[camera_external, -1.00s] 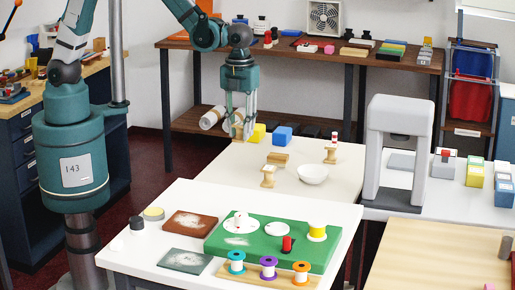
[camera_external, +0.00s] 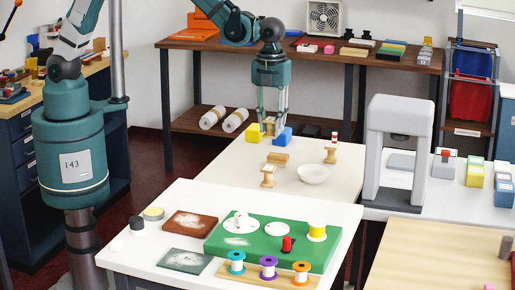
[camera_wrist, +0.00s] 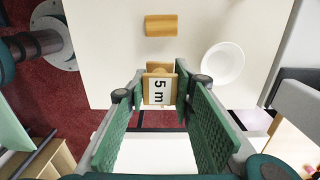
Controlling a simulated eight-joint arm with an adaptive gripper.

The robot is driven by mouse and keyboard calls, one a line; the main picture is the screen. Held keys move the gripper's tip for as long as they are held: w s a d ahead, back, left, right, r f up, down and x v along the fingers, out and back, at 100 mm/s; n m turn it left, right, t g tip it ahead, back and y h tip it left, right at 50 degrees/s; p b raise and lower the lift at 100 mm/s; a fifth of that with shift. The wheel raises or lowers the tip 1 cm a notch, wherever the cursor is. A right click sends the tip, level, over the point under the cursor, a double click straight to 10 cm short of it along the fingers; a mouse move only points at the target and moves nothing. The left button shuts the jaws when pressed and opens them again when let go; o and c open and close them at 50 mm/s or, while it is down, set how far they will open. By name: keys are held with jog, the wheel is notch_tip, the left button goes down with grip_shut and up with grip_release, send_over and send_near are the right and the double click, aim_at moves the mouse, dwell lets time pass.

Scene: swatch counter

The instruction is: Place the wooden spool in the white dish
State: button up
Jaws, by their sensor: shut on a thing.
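My gripper (camera_external: 269,131) is shut on a wooden spool with a white label. In the wrist view the spool (camera_wrist: 158,90) sits between the green finger pads, its label reading "5 m". In the external view it is small and partly covered by the fingers, above the far part of the white table, by the yellow and blue blocks. The white dish (camera_external: 312,174) stands on that table, nearer the camera and to the right, apart from my gripper. It looks empty. It also shows in the wrist view (camera_wrist: 222,63), to the upper right of the spool.
A yellow block (camera_external: 252,135) and a blue block (camera_external: 283,136) are close by my gripper. A wooden block (camera_external: 278,159), another wooden spool (camera_external: 268,177) and a spool with a red-and-white top (camera_external: 330,153) stand near the dish. A grey arch-shaped stand (camera_external: 398,150) rises to the right.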

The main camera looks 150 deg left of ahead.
notch_tip(320, 180, up, 2)
jog(key=p, duration=0.2)
send_over(306, 169)
jog(key=shift+a+r, duration=0.1)
notch_tip(306, 169, down, 6)
jog(key=shift+b, duration=0.3)
dwell(0.3)
jog(key=shift+f, duration=0.3)
jog(key=shift+f, duration=1.7)
jog(key=shift+f+b, duration=0.55)
